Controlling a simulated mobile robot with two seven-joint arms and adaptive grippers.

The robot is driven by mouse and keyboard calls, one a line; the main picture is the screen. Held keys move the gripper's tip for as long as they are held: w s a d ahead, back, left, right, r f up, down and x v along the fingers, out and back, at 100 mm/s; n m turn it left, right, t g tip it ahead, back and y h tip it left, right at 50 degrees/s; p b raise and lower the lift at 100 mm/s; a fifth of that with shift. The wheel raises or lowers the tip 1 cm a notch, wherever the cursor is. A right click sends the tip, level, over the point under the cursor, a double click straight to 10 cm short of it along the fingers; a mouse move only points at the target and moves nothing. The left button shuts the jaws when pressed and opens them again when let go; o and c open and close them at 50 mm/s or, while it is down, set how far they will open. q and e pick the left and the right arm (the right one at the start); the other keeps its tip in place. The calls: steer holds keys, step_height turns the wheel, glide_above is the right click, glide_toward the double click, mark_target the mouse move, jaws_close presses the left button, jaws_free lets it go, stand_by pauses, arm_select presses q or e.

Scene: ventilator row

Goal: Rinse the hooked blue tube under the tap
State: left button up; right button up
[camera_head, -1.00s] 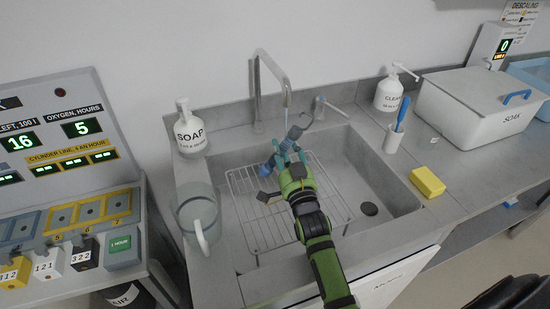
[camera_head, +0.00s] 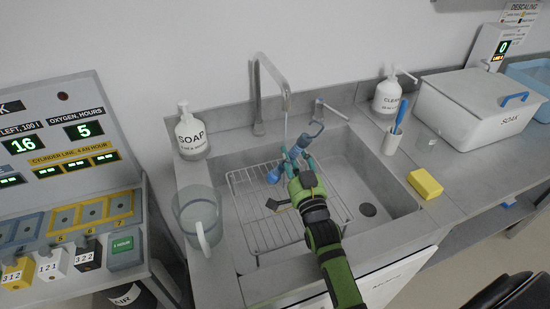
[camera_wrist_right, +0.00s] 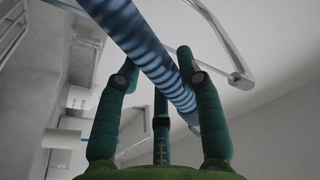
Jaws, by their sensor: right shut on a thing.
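The hooked blue tube (camera_head: 299,147) is held over the sink, its hooked end to the upper right and a rounded blue end to the lower left. My right gripper (camera_head: 300,164) is shut on it. In the right wrist view the ribbed blue tube (camera_wrist_right: 140,40) runs diagonally across the fingers (camera_wrist_right: 160,95). The tap (camera_head: 270,75) arches over the sink; a thin bluish stream drops from its spout towards the tube. I cannot tell exactly where the water meets the tube. My left gripper is not in view.
The sink (camera_head: 375,165) holds a wire rack (camera_head: 250,215). A jug (camera_head: 199,215) and soap bottle (camera_head: 190,135) stand left. A yellow sponge (camera_head: 426,184), brush cup (camera_head: 392,140), second bottle (camera_head: 387,97) and lidded soak box (camera_head: 480,105) are right. A small lever (camera_head: 333,108) sits behind the sink.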

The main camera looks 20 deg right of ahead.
steer(key=shift+s+d+p, duration=0.2)
steer(key=shift+s+p, duration=0.9)
steer(key=shift+s, duration=1.65)
steer(key=s+r+p, duration=0.4)
steer(key=s+p, duration=0.1)
steer(key=shift+d+p, duration=0.2)
steer(key=shift+p, duration=0.15)
